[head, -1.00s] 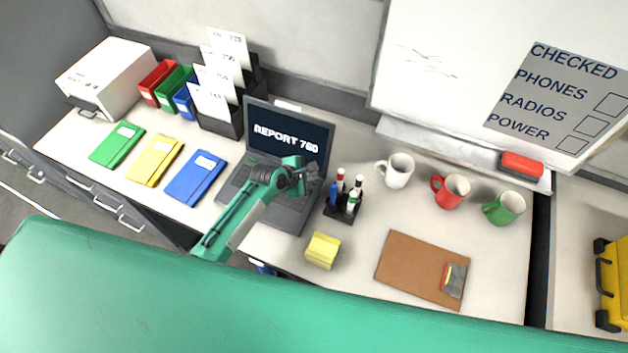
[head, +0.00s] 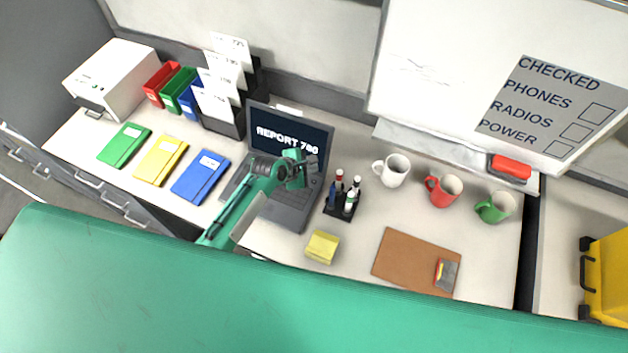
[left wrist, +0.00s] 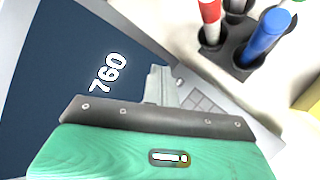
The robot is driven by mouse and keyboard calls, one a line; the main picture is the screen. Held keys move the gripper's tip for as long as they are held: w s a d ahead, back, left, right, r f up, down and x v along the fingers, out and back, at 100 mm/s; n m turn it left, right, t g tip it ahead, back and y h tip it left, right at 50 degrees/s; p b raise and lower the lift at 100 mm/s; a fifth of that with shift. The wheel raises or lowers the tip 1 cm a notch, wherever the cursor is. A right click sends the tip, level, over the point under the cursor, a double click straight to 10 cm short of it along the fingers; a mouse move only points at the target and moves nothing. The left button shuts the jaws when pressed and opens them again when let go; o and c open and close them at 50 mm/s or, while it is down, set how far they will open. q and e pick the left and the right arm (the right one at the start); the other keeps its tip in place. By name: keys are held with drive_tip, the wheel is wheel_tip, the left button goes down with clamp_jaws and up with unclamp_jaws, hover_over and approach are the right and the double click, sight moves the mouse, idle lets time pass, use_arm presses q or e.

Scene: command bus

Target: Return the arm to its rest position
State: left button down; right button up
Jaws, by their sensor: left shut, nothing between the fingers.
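My left arm (head: 238,208) is green and reaches in from the lower left over the laptop. My left gripper (head: 318,172) is shut and empty, in front of the laptop screen (head: 290,135) and above its right side. In the left wrist view the shut fingers (left wrist: 160,85) show against the dark screen with "760" on it. The laptop (head: 292,208) stands open and reads "REPORT 760"; my arm hides part of its keyboard. My right gripper is not in view.
A marker holder (head: 341,207) stands just right of the gripper. A yellow note block (head: 322,246), white mug (head: 392,171), red mug (head: 443,190), green mug (head: 494,207) and brown clipboard (head: 405,262) lie further right. Folders (head: 161,158) and a printer (head: 112,78) are left.

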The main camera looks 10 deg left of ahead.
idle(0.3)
use_arm(q)
drive_tip(key=s+a+r+m+g+y, duration=0.1)
drive_tip(key=s+a+r+m+y, duration=0.15)
drive_tip(key=s+r+m, duration=0.6)
drive_tip(key=s+a+r+m+g+y, duration=0.15)
drive_tip(key=s+a+m, duration=0.35)
drive_tip(key=s, duration=0.8)
drive_tip(key=s+a+r+m+g+y, duration=0.15)
drive_tip(key=s+r+m, duration=0.25)
drive_tip(key=s+m, duration=0.6)
wheel_tip(320, 180, down, 33)
drive_tip(key=n+g+b, duration=0.1)
drive_tip(key=b, duration=0.3)
drive_tip(key=s+a+f+g+b, duration=0.1)
drive_tip(key=s+a+f, duration=0.3)
drive_tip(key=s+f, duration=1.6)
wheel_tip(320, 180, down, 4)
drive_tip(key=shift+s+f+g+b, duration=0.2)
drive_tip(key=shift+g+b, duration=0.1)
drive_tip(key=shift+b, duration=0.55)
